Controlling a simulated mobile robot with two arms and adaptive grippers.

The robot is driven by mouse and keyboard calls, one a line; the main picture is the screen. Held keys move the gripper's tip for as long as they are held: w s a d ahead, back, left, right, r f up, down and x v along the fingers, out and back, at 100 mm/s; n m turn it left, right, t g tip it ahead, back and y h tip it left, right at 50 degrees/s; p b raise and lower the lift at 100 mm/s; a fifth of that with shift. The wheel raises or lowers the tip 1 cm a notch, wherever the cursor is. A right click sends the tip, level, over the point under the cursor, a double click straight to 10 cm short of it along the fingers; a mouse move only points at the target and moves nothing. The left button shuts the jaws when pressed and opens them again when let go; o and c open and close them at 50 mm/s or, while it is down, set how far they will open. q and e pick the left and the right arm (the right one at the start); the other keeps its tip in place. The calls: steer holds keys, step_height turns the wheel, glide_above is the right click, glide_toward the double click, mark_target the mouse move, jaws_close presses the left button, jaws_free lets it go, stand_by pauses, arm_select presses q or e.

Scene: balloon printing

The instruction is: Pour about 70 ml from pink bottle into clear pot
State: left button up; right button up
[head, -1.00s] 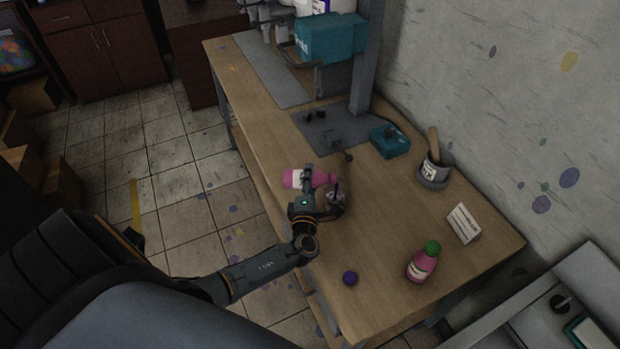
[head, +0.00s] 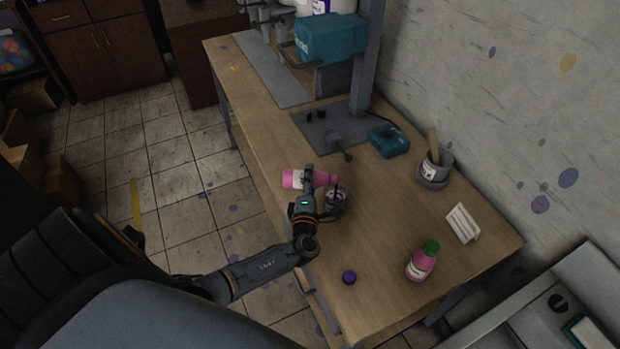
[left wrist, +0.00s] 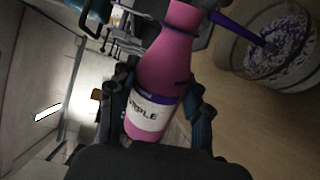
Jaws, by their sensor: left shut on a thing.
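My left gripper (head: 309,177) is shut around the body of a pink bottle (head: 325,180), which lies nearly on its side in the air above the table in the head view. In the left wrist view the bottle (left wrist: 168,55) has a purple-banded white label ending in "PLE", and its mouth is cut off by the top edge. The clear pot (head: 336,204) stands just below the bottle's neck end in the head view. In the left wrist view the pot (left wrist: 283,78) holds a speckled white and purple mix and a purple stick. No stream of liquid is visible.
A purple cap (head: 349,277) and a green-capped pink bottle (head: 421,262) are on the table (head: 390,230) nearer the front. A white card (head: 462,222), a grey pot (head: 435,170) and a teal box (head: 389,141) stand on the right side.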

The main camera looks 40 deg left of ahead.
stand_by(0.8)
arm_select(q)
steer(key=shift+r+n, duration=0.7)
steer(key=shift+n, duration=0.5)
steer(key=r+n, duration=0.1)
steer(key=n, duration=0.2)
steer(key=shift+w+d+r, duration=0.15)
steer(key=shift+d+r, duration=0.05)
steer(key=shift+r, duration=0.15)
